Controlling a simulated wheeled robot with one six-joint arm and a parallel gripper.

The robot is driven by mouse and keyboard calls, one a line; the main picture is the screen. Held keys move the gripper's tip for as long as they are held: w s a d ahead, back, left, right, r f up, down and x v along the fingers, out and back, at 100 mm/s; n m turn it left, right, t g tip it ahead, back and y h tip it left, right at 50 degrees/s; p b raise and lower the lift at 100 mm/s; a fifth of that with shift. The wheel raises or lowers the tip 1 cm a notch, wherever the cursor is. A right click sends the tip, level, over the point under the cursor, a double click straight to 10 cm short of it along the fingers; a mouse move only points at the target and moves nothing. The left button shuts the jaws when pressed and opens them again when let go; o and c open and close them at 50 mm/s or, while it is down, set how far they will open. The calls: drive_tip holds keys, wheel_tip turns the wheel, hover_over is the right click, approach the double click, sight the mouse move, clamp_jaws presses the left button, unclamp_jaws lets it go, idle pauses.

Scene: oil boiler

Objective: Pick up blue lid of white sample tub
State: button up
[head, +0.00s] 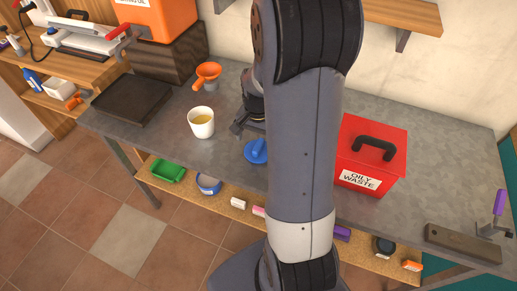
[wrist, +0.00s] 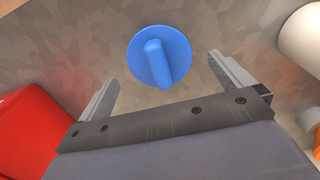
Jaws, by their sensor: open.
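The blue lid (head: 256,151) is a round disc with a raised bar handle. It lies on the grey metal bench, partly hidden by my arm in the head view. In the wrist view the blue lid (wrist: 152,57) is ahead of my gripper, roughly centred beyond the fingertips. My gripper (wrist: 162,74) is open and empty, its two fingers spread to either side of the lid and apart from it. In the head view my gripper (head: 241,127) is just behind the lid, mostly hidden by my arm. The white tub (head: 201,122) stands open to the left, with yellowish liquid inside.
A red oily waste box (head: 371,158) stands right of my arm. An orange funnel (head: 207,74) is behind the tub, and a dark tray (head: 133,99) is at the left. A shelf (head: 225,205) with small items runs below. The bench front edge is close to the lid.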

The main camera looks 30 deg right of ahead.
sight(258, 144)
drive_tip(key=shift+f, duration=1.55)
drive_tip(key=c, duration=0.9)
